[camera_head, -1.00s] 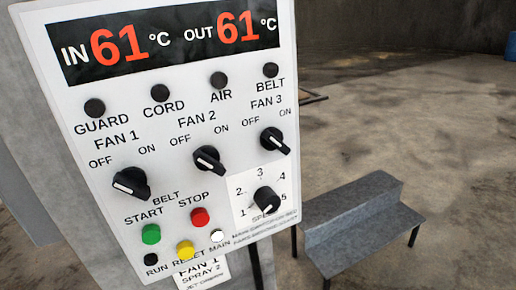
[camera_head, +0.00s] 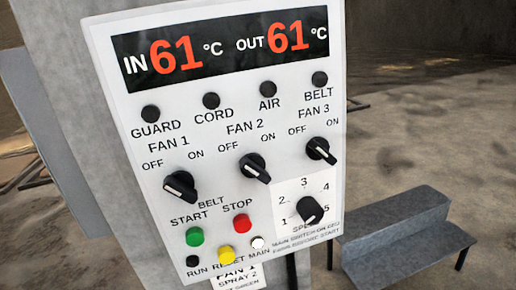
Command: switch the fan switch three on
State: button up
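The fan 3 switch (camera_head: 321,150) is a black rotary knob on the right of a white control panel (camera_head: 220,108), under the label FAN 3 with OFF to its left and ON to its right. Its grip slants from upper left to lower right, with a pale mark on its face; I cannot tell for sure which position it points to. The fan 2 switch (camera_head: 255,168) slants the same way. The fan 1 switch (camera_head: 181,186) also slants, with its pale mark toward the left. My gripper is not in view, and nothing visible touches the knobs.
Below are a speed dial (camera_head: 310,211), a green start button (camera_head: 195,236), a red stop button (camera_head: 242,224) and a yellow reset button (camera_head: 226,253). Dark lamps line the panel above. A grey step (camera_head: 405,235) stands at lower right; open floor lies beyond.

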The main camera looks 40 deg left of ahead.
aim_at(318, 148)
jog(key=i+j, duration=0.1)
jog(key=i, duration=0.4)
jog(key=i+j, duration=0.1)
jog(key=i, duration=0.45)
